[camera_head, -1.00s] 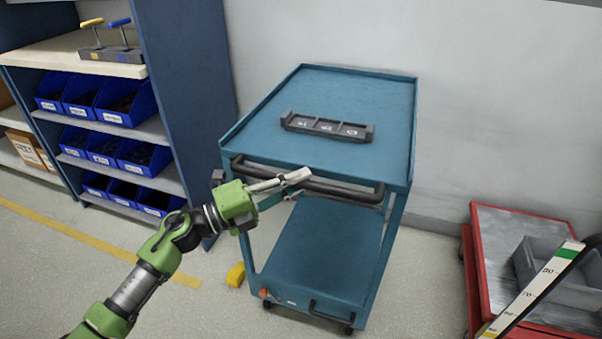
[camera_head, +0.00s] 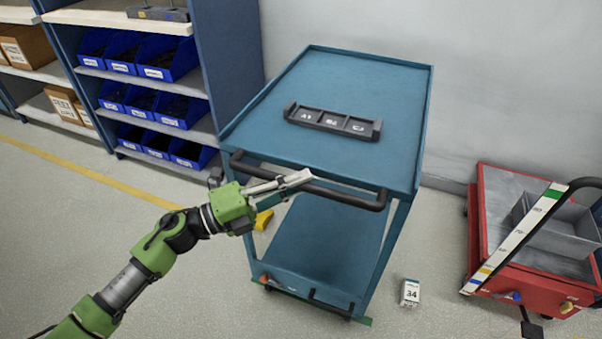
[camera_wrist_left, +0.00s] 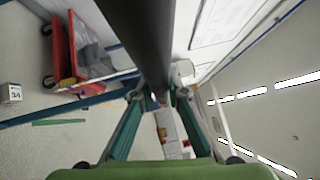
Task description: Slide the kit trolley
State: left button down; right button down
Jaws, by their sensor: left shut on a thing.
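The blue kit trolley (camera_head: 300,79) stands against the grey wall, with a black push handle (camera_head: 345,196) across its near side. A dark tray with three labelled compartments (camera_head: 332,121) sits on its top shelf. My left gripper (camera_head: 296,181) is at the handle, shut on its bar. In the left wrist view the dark handle bar (camera_wrist_left: 150,45) runs between the two fingers of the left gripper (camera_wrist_left: 160,98). My right gripper is not in view.
A blue shelf rack with blue bins (camera_head: 168,61) stands left of the trolley. A red cart (camera_head: 487,203) with a grey bin is at right. A small white block marked 34 (camera_head: 410,293) and a yellow wheel stop (camera_head: 263,220) are on the floor.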

pick_arm(q)
jog(key=shift+s+a, duration=0.1)
jog(key=shift+s, duration=0.15)
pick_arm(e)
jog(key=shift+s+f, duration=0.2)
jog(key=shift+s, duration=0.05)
pick_arm(q)
jog(key=c, duration=2)
grip_release()
jog(key=shift+o, duration=0.2)
jog(key=shift+s+a+f, duration=0.1)
jog(key=shift+a, duration=0.15)
jog(key=v, duration=1.1)
jog(key=shift+s+a, duration=0.15)
jog(key=shift+a, duration=0.05)
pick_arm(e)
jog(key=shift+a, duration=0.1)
